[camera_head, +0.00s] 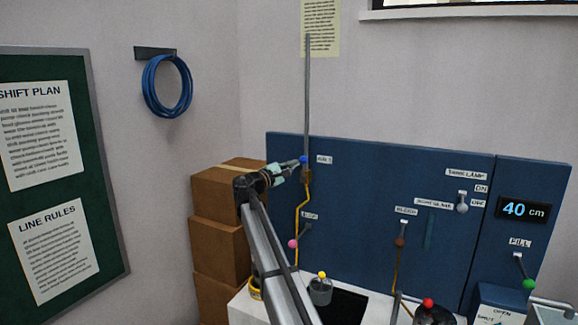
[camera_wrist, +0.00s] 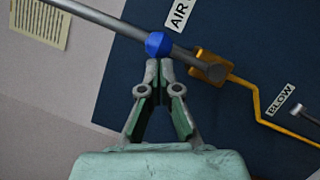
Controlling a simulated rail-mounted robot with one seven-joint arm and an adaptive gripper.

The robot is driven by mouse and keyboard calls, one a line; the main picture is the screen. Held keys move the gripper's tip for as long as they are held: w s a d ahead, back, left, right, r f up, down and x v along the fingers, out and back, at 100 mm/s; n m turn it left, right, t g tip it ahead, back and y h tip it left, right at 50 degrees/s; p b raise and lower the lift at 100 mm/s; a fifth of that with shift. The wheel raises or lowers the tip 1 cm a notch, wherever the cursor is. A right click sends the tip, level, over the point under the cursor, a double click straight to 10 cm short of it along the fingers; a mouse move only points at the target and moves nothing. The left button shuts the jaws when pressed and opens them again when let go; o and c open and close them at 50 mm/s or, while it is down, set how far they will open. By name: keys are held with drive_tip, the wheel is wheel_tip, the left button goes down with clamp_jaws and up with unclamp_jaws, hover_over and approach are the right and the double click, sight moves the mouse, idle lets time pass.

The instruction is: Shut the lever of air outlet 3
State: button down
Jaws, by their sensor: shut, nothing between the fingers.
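A blue knob (camera_head: 304,159) sits beside a label (camera_head: 324,159) that starts with AIR; its number is too small to read. The blue knob also shows in the wrist view (camera_wrist: 158,44), in front of a grey pipe (camera_wrist: 112,22). A brass fitting (camera_wrist: 212,68) is at the pipe's lower end. I cannot tell whether the knob belongs to outlet 3 or how its lever stands. My gripper (camera_head: 298,163) is at the knob. In the wrist view my gripper (camera_wrist: 160,66) is shut and empty, its tips just below the knob; I cannot tell if they touch.
Cardboard boxes (camera_head: 216,245) stand at the left.

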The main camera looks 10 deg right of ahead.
drive_tip(key=shift+s+d+r+m+g+b, duration=0.1)
drive_tip(key=shift+s+d+m+g+b, duration=0.1)
drive_tip(key=shift+m+b, duration=0.35)
drive_tip(key=shift+s+d+m+g+b, duration=0.1)
drive_tip(key=shift+m+g+b, duration=0.2)
drive_tip(key=shift+b, duration=0.35)
drive_tip(key=s+d+f+m+y+b, duration=0.3)
drive_tip(key=s+d+m+y+b, duration=0.1)
drive_tip(key=m+b, duration=0.9)
drive_tip(key=shift+d+g+y+b, duration=0.4)
drive_tip(key=shift+d+y+b, duration=0.3)
drive_tip(key=shift+d, duration=0.4)
drive_tip(key=shift+s+d+f, duration=0.1)
drive_tip(key=shift+s+f, duration=0.05)
drive_tip(key=w+r+v, duration=0.1)
drive_tip(key=r+v, duration=0.1)
drive_tip(key=v, duration=1.1)
drive_tip(key=shift+r, duration=0.3)
